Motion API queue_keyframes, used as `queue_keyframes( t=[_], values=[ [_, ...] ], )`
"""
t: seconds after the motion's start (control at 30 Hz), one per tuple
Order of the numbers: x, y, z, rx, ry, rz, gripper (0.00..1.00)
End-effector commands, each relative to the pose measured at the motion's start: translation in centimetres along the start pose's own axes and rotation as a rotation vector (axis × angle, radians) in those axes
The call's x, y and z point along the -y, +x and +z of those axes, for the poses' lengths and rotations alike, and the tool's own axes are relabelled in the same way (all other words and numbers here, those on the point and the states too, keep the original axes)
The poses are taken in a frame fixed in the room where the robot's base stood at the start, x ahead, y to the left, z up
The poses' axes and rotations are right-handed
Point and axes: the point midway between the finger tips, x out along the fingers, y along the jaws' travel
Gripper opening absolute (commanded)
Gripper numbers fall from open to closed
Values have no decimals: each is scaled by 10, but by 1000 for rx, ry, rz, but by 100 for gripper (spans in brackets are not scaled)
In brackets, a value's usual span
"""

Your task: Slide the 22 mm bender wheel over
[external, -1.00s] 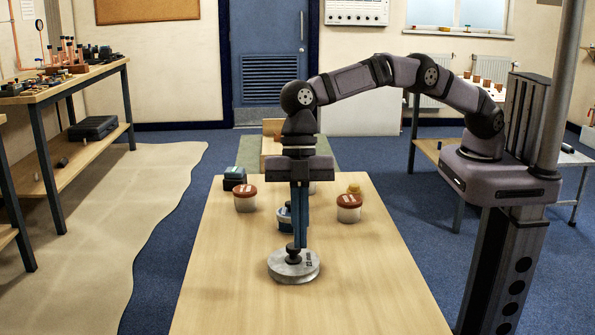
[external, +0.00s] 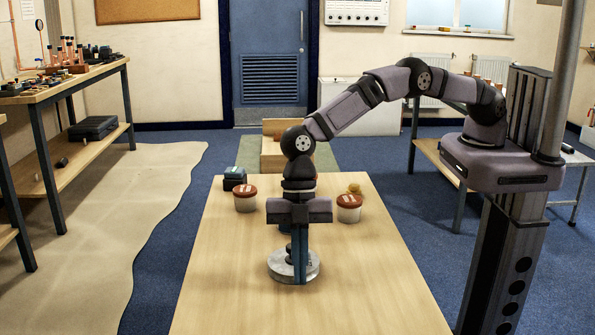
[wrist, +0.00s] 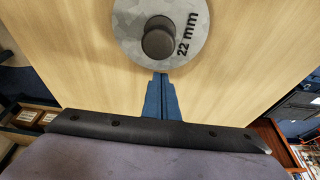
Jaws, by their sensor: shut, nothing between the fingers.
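The 22 mm bender wheel (external: 276,271) is a flat grey metal disc with a dark central knob. It lies flat on the wooden table. In the wrist view the wheel (wrist: 127,52) is partly cut off at the top, and its "22 mm" marking and knob show. My gripper (external: 299,282) is down at the wheel's near side in the external view, its blue fingers hiding part of the disc and knob. In the wrist view my gripper (wrist: 161,75) has its fingers together, empty, with the tips close to the wheel's rim. I cannot tell whether they touch it.
Two red-lidded white tubs (external: 245,199) (external: 349,208) stand farther back on the table, either side of my arm. A dark blue box (external: 234,178) and a small yellow piece (external: 354,189) are behind them. The table's near half (external: 310,315) is clear.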

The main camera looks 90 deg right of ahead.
Motion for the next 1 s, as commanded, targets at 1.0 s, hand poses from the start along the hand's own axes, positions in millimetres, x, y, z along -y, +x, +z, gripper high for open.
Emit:
queue_keyframes(
  t=[1.0],
  values=[
    [0,-14,40,1,1,-1,0]
  ],
)
